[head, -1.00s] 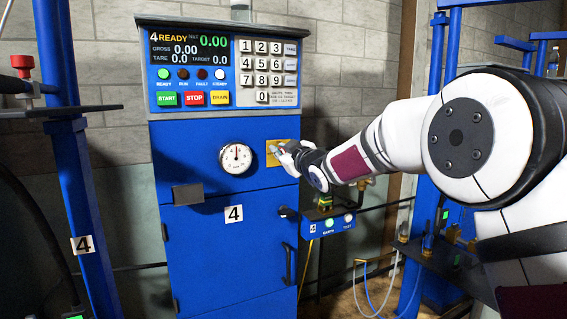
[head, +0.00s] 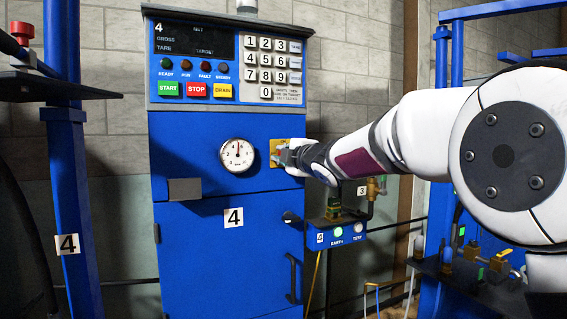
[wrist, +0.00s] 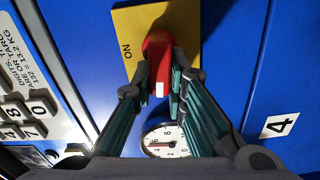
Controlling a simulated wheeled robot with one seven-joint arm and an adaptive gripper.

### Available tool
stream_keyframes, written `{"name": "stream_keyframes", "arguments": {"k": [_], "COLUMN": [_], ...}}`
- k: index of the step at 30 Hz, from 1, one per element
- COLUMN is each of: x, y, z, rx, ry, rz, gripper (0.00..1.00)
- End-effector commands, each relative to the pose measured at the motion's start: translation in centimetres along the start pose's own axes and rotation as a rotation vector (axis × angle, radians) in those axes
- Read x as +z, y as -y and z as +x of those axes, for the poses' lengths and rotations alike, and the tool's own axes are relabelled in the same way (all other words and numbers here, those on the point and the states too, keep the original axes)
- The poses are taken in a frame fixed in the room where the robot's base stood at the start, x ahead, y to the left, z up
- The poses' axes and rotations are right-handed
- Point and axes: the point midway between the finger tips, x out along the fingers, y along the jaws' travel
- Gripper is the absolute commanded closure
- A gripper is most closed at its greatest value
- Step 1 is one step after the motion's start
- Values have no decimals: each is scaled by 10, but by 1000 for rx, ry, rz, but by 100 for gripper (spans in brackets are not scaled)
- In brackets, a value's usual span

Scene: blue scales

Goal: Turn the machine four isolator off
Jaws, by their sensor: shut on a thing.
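The machine four isolator has a red handle (wrist: 157,62) on a yellow plate (wrist: 140,22) marked ON; the plate also shows in the head view (head: 274,151) beside the gauge. In the wrist view the handle lies between my gripper's fingers, its white-marked end toward me. My gripper (wrist: 159,88) is shut on this handle; in the head view my gripper (head: 288,157) covers much of the plate. The blue machine four cabinet (head: 185,235) carries a control panel (head: 230,60) whose display (head: 193,40) is dark. The panel's indicator lamps look unlit.
A round pressure gauge (head: 237,155) sits left of the isolator. Below right is a small blue box (head: 338,235) with a lit green EARTH lamp. A blue post (head: 72,190) stands at left, and pipes and blue framework are at right.

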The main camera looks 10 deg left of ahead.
Motion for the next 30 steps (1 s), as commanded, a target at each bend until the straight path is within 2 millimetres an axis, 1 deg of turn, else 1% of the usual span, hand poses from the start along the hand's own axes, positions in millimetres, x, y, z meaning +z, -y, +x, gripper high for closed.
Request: {"name": "stream_keyframes", "arguments": {"k": [1,10,26,27,28,29,30], "x": [0,0,0,0,0,0,0], "y": [4,4,5,5,5,4,4], "z": [0,0,0,0,0,0,0], "rx": [-2,-2,-3,-3,-3,-3,-3], "ry": [0,-1,-1,-1,-1,-1,-1], "rz": [-25,-127,-147,-147,-147,-146,-146], "gripper": [100,100,100,78,71,67,67]}}
